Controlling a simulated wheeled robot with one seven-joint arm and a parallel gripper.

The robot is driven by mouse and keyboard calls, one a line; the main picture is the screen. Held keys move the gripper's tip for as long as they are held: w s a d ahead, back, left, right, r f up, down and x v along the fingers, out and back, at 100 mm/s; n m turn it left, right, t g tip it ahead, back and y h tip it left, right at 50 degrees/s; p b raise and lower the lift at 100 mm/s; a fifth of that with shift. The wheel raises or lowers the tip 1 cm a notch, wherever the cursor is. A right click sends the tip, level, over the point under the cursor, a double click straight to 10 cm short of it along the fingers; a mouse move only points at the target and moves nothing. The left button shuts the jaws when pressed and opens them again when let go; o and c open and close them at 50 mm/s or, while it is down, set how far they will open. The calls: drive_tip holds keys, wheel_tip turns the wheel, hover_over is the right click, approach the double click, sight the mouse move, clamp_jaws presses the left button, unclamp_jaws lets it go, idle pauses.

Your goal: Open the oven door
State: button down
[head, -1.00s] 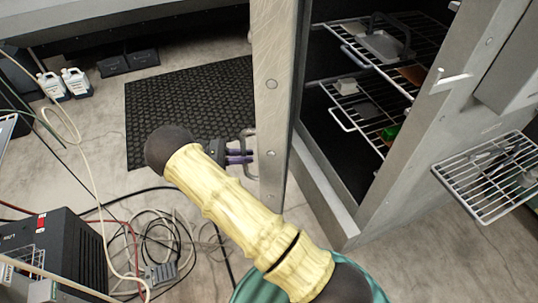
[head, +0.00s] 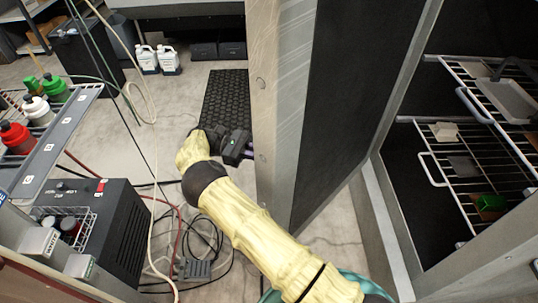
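The oven door (head: 280,110) stands ajar at a wide angle, its pale edge toward me and its dark inner face (head: 345,100) turned to the right. The oven's dark inside shows at the right, with wire racks (head: 462,165) holding a grey tray (head: 505,98), a pale block and a green item. My gripper (head: 245,150) is at the outer side of the door, left of its edge, where the handle was seen earlier. The door edge hides the fingertips and the handle now, so I cannot see whether the fingers hold it.
A black box unit (head: 125,235) and a shelf with bottles (head: 50,130) stand at the left. Cables (head: 200,245) lie on the floor below my arm. A black mat (head: 226,100) and white jugs (head: 158,60) are behind the door.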

drive_tip(key=shift+w, duration=0.25)
drive_tip(key=c, duration=1.4)
unclamp_jaws()
drive_tip(key=shift+w, duration=0.15)
drive_tip(key=shift+c, duration=0.2)
